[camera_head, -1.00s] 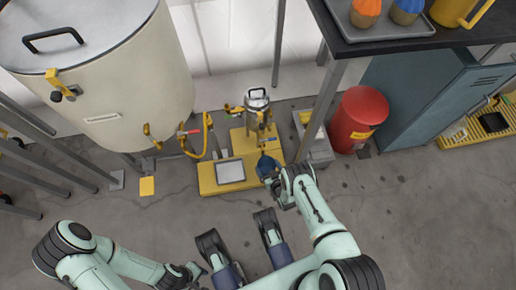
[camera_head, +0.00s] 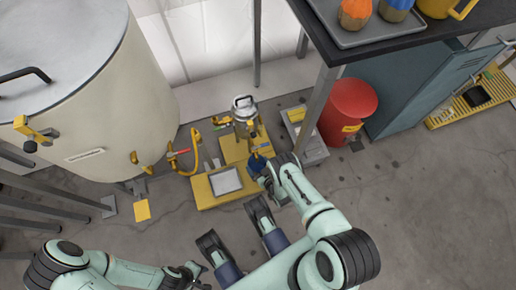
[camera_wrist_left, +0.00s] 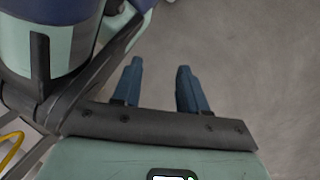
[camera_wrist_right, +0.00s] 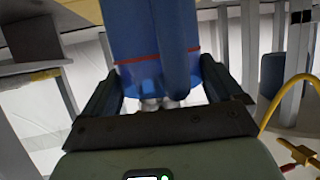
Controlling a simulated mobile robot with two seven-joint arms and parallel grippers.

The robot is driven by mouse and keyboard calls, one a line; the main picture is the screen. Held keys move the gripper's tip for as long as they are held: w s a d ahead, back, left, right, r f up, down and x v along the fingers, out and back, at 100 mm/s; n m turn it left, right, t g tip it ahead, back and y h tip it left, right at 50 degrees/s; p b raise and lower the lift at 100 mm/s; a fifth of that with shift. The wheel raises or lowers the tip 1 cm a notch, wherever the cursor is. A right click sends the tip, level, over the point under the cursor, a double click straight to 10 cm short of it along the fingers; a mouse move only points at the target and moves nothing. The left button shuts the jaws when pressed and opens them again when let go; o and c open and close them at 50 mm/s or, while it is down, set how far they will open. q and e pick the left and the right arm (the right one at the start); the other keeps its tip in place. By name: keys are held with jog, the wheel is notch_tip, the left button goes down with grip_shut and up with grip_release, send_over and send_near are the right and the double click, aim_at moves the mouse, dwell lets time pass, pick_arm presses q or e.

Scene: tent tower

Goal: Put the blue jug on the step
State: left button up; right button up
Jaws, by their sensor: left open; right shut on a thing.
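The blue jug (camera_head: 257,163) is in my right gripper (camera_head: 263,171), at the right side of the yellow platform (camera_head: 203,194). In the right wrist view the jug (camera_wrist_right: 133,45) has a red band and sits between both fingers. Its height over the platform is unclear. The platform has a low part with a pale square plate (camera_head: 225,181) and a raised yellow part (camera_head: 232,151), which may be the step. A steel vessel (camera_head: 244,110) stands at its back. My left gripper (camera_head: 196,277) is low at the left; the left wrist view shows its fingers (camera_wrist_left: 160,80) apart and empty.
A large cream tank (camera_head: 80,100) stands at the left, with yellow-handled valves (camera_head: 190,155) reaching toward the platform. A grey box (camera_head: 306,140), a red bin (camera_head: 348,108) and a dark table (camera_head: 385,45) are at the right. Floor in front is clear.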

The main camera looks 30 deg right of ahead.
jog(key=shift+f, duration=0.2)
jog(key=o, duration=1.1)
jog(key=shift+c, duration=0.2)
jog(key=shift+r, duration=0.15)
jog(key=shift+s+r, duration=0.2)
jog(key=shift+s, duration=0.15)
jog(key=p+v, duration=0.5)
jog(key=v, duration=0.6)
notch_tip(320, 180, up, 4)
jog(key=w+d+m+g+h, duration=0.1)
jog(key=d+m+g, duration=0.15)
jog(key=g, duration=0.25)
pick_arm(q)
jog(key=w+d+r+t, duration=0.1)
jog(key=w+r+t, duration=0.2)
jog(key=w+r, duration=0.3)
jog(key=w, duration=0.4)
jog(key=shift+d+r+m+t, duration=0.15)
jog(key=shift+r+m+t, duration=0.1)
jog(key=shift+m+t, duration=0.05)
pick_arm(e)
jog(key=s+a+r+m+g+y, duration=0.2)
jog(key=s+a+r+g, duration=0.4)
jog(key=r, duration=0.5)
jog(key=shift+s+a+r+y, duration=0.4)
jog(key=shift+s+a+y, duration=0.25)
jog(key=shift+a+y, duration=0.05)
